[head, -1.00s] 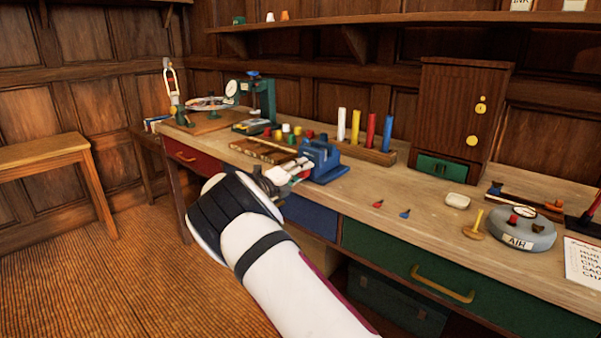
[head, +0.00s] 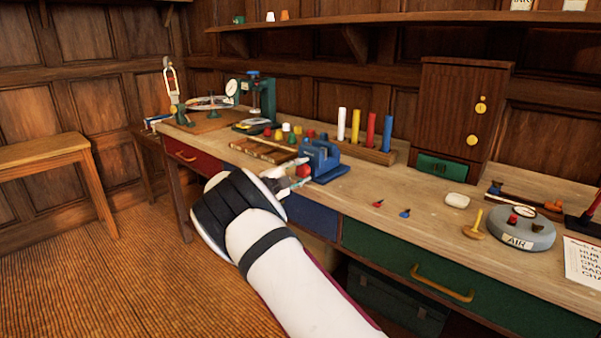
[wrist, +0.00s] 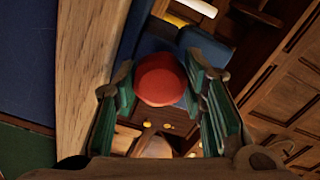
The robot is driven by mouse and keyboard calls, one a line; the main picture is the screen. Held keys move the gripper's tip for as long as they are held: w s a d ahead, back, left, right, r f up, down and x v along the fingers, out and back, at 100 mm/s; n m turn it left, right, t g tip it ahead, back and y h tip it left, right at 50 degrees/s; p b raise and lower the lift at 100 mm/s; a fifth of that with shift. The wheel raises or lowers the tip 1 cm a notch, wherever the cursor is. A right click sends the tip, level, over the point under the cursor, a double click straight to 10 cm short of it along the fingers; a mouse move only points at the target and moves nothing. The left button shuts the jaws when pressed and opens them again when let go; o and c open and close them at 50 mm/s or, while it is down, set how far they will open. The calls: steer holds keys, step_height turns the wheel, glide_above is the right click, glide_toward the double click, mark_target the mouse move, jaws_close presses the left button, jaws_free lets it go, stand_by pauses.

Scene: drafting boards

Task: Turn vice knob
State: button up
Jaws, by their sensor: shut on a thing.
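The blue vice (head: 321,158) stands on the bench near its front edge, and its blue body also shows in the wrist view (wrist: 158,46) beyond the knob. The vice's red knob (wrist: 160,80) is round and sits between my green-padded fingers. In the head view the knob (head: 303,171) shows only as a small red patch at the fingertips. My gripper (head: 298,181) reaches it from the front left and is shut on it. My wrist covers part of the gripper in the head view.
A wooden tray (head: 262,151) with small coloured pieces lies left of the vice. A rack (head: 366,153) of coloured rods stands behind it. Small red and blue pieces lie to the right on open bench top. A green drawer (head: 440,270) with a brass handle is below.

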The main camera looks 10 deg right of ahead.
steer(key=shift+f, duration=0.15)
stand_by(0.4)
steer(key=o, duration=1.2)
steer(key=shift+s+a, duration=0.1)
steer(key=shift+v, duration=3.9)
